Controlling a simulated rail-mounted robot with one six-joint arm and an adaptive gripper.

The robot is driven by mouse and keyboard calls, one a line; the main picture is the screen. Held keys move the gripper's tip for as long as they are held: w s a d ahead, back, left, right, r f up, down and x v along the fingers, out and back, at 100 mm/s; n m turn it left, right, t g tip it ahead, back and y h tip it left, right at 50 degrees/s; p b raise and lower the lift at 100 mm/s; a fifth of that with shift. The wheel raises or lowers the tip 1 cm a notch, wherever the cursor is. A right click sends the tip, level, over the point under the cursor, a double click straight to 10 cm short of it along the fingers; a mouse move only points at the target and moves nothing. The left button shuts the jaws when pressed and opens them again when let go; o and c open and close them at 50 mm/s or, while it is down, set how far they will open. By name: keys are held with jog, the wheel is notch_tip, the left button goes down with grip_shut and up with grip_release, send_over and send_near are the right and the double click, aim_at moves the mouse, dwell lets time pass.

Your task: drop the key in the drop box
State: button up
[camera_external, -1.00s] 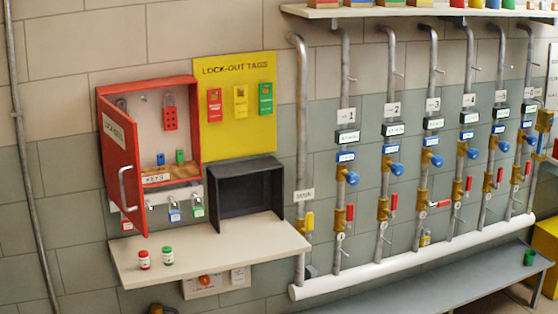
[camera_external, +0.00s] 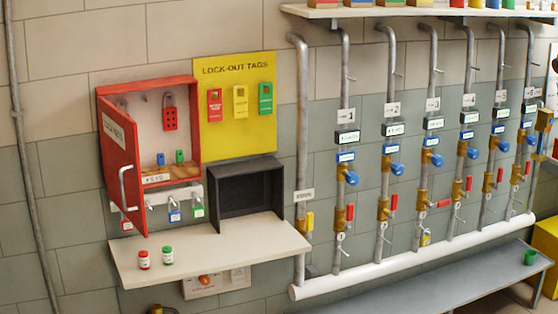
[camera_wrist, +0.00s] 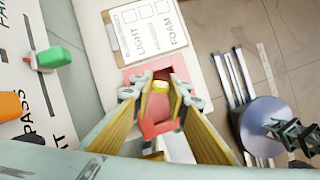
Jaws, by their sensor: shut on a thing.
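In the wrist view my gripper (camera_wrist: 160,92) is shut on a small yellow thing (camera_wrist: 160,86), which looks like the key or its tag. Its finer shape is hidden between the fingertips. A red box (camera_wrist: 152,128) with a darker middle lies behind the fingertips and looks like the drop box. The yellow thing shows in front of this box, near its upper part. I cannot tell whether it touches the box or is inside it. My gripper is not clearly visible in the external view.
In the wrist view a white card reading LIGHT and FOAM (camera_wrist: 150,25) lies above the box. The external view shows the red lock cabinet (camera_external: 150,85) and valve pipes.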

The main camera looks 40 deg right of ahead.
jog(key=shift+f+b, duration=1.65)
jog(key=shift+f, duration=1.15)
jog(key=o, duration=0.8)
jog(key=shift+r, duration=0.15)
jog(key=shift+v, duration=3.65)
jog(key=shift+a, duration=0.1)
